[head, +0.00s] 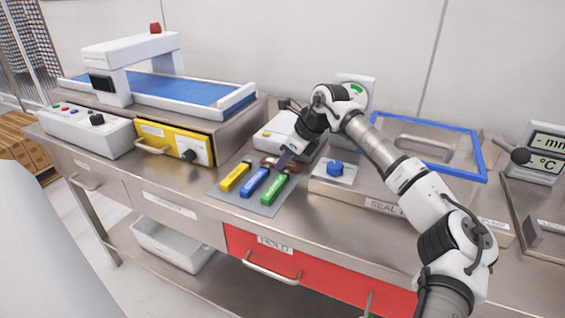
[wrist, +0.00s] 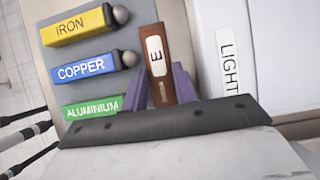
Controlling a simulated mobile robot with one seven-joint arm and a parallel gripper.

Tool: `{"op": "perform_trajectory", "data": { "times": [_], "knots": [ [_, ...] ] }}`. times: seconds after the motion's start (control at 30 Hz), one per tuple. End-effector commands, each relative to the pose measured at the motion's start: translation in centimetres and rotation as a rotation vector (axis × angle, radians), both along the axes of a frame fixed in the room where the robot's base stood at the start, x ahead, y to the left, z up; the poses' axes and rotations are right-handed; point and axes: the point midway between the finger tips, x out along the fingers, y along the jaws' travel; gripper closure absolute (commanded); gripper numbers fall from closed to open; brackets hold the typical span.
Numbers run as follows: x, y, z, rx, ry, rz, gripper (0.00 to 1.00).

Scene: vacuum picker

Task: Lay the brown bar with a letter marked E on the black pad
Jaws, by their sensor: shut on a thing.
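The brown bar (wrist: 172,60) carries a white label with a letter E. My gripper (wrist: 160,87) is shut on it, with one purple finger on each side in the wrist view. In the head view my gripper (head: 285,157) is low over the bench beside the coloured bars, and brown (head: 268,161) shows around its fingers. I cannot tell whether the bar touches the surface below. I cannot make out the black pad in either view.
A grey mat (head: 229,202) holds yellow IRON (wrist: 78,26), blue COPPER (wrist: 83,67) and green ALUMINIUM (wrist: 92,108) bars. A white surface labelled LIGHT (wrist: 210,50) is right of the brown bar. A blue knob (head: 335,168) and blue-framed box (head: 430,140) stand right of my gripper.

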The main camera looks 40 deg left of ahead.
Motion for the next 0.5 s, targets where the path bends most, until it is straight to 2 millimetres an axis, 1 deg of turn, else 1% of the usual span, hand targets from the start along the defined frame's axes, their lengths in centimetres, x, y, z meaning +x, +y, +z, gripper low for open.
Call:
{"op": "perform_trajectory", "data": {
  "times": [0.17, 0.27, 0.37, 0.47, 0.5],
  "knots": [
    [0.0, 0.0, 0.6, 0.001, -0.002, 0.000, 0.97],
    [0.0, 0.1, 1.5, 0.001, -0.001, 0.000, 0.97],
    [0.0, 0.1, 3.1, 0.001, -0.003, -0.001, 0.97],
    [0.1, 0.0, 5.6, 0.001, -0.005, -0.002, 0.97],
    [0.0, 0.1, 6.7, 0.002, -0.005, -0.001, 0.97]
  ]
}}
